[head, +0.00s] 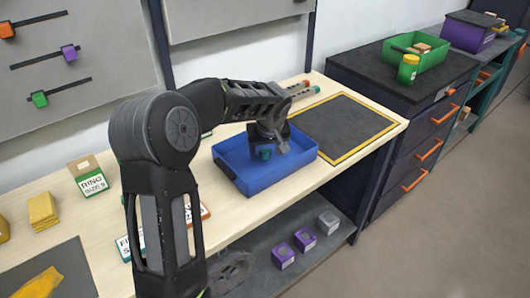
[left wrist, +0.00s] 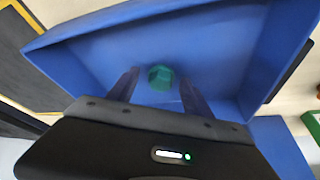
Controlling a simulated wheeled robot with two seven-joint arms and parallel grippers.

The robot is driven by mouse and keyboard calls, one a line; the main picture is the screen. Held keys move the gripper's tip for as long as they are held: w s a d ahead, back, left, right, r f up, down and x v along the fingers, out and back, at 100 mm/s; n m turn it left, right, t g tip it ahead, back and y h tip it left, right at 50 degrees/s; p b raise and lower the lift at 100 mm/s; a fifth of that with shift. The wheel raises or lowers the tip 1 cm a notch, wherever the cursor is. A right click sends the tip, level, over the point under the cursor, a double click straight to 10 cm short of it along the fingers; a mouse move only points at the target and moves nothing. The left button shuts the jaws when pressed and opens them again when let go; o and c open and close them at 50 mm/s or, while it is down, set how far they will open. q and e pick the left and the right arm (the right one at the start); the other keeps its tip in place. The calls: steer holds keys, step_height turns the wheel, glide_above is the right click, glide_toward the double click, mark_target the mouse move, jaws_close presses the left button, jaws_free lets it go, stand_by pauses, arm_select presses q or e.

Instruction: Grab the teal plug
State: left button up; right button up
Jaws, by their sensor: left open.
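The teal plug (head: 264,154) is a small rounded piece in the blue tray (head: 262,182) on the bench. In the left wrist view the plug (left wrist: 161,78) lies on the tray floor, between and just beyond my two fingers. My left gripper (head: 272,145) is over the tray, pointing down. In the left wrist view its fingers (left wrist: 157,90) are spread apart, with a gap on each side of the plug. Contact with the plug does not show. My right gripper is in neither view.
The tray's walls stand around the fingers. A dark mat with a yellow border (head: 346,128) lies right of the tray. A ring size box (head: 88,177) and yellow blocks (head: 42,211) stand on the left bench. Purple boxes (head: 283,255) sit on the lower shelf.

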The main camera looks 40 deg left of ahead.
arm_select(q)
steer(key=shift+f, duration=0.2)
steer(key=shift+c, duration=0.2)
jaws_close()
stand_by(0.7)
